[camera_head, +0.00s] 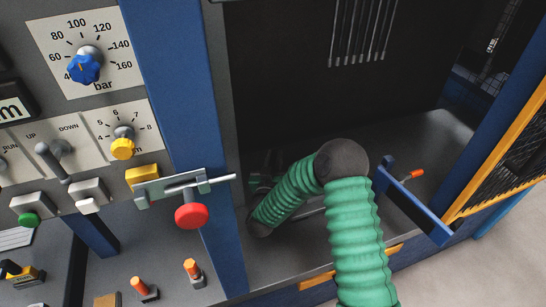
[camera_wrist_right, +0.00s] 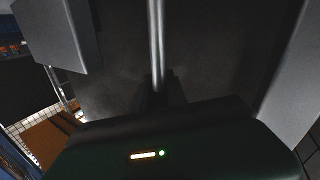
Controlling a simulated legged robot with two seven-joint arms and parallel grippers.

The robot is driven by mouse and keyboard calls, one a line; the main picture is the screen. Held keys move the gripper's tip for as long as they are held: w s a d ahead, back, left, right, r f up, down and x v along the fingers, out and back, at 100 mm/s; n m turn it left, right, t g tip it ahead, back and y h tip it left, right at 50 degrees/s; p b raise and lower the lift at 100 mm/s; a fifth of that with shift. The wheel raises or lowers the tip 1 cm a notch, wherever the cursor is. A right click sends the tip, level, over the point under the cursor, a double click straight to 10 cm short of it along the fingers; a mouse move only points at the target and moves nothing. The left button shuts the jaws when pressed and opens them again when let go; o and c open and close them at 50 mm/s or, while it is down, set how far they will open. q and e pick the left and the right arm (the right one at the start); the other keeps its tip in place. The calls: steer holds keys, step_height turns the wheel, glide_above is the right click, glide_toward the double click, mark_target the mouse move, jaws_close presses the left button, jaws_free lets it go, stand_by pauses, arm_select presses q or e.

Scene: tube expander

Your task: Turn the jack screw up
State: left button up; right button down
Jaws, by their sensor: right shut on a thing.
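A bright metal rod, which looks like the jack screw (camera_wrist_right: 156,40), stands upright in the middle of the right wrist view. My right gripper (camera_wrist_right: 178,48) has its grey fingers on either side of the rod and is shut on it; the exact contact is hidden. In the head view my green-sleeved right arm reaches into the dark bay of the machine and bends down to the left. Its gripper is mostly hidden there, low in the bay. My left gripper is not in view.
A control panel with a blue pressure knob (camera_head: 86,68) and a yellow knob (camera_head: 122,149) is on the left. A latch (camera_head: 185,187) and red button (camera_head: 191,216) sit by the blue post (camera_head: 180,80). A yellow-framed mesh door (camera_head: 500,160) stands at the right.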

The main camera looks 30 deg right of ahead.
steer(key=shift+s+d+r+m+g+h, duration=0.1)
steer(key=shift+s+m+g+h, duration=0.05)
steer(key=shift+m+g+h, duration=1)
steer(key=c, duration=1.4)
jaws_free()
steer(key=shift+o, duration=0.2)
